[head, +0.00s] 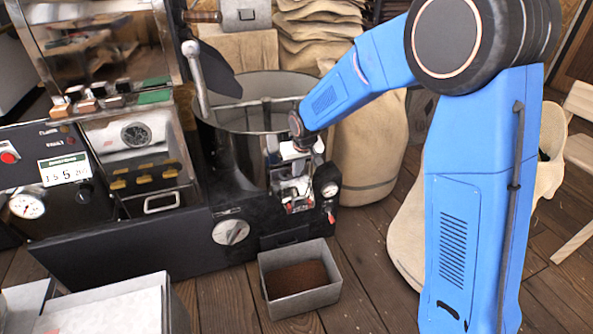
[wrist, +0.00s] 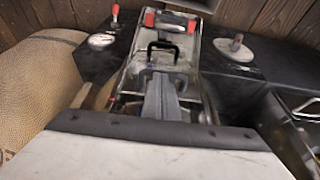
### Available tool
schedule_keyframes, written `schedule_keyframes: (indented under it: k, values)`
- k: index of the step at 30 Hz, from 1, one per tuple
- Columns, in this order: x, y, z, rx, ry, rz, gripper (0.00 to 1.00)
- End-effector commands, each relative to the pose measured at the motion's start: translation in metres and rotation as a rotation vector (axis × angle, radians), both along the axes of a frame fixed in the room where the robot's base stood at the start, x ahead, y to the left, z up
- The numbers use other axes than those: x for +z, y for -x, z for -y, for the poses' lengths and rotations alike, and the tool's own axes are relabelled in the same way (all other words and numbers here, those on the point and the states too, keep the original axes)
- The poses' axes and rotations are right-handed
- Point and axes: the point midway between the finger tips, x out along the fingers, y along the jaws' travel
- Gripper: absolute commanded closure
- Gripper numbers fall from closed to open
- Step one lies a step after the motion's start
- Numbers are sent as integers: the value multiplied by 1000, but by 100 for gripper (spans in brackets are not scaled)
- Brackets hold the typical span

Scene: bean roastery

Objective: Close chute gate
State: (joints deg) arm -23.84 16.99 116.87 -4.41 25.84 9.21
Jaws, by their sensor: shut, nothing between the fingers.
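The metal chute (head: 292,192) is on the front of the roaster's cooling drum (head: 262,112), right of centre in the head view. In the wrist view its bright metal channel (wrist: 193,52) runs away from me, with a black loop handle (wrist: 163,45) on it and red parts at its far end. My gripper (wrist: 163,76) is shut and empty, its fingertips just short of the handle in the picture. I cannot tell whether they touch it. In the head view my wrist is over the chute and hides part of it. How far the gate is open is unclear.
A grey bin (head: 300,283) with brown contents stands on the floor below the chute. A gauge (head: 330,189) and a round knob (head: 231,232) flank the chute. A sack (head: 366,150) stands close behind on the right. Bare wooden floor lies right of the bin.

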Motion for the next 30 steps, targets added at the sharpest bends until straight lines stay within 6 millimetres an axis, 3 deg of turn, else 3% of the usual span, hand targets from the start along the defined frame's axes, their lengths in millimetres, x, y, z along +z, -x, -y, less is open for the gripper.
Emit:
schedule_keyframes:
  k: [6,15,21,26,30]
  values:
    - [42,-3,3,-2,-5,12,100]
    - [97,17,9,-2,-6,13,100]
    - [121,26,12,-2,-6,13,100]
    - [130,30,15,-4,-5,11,100]
    - [141,42,31,-18,-6,15,100]
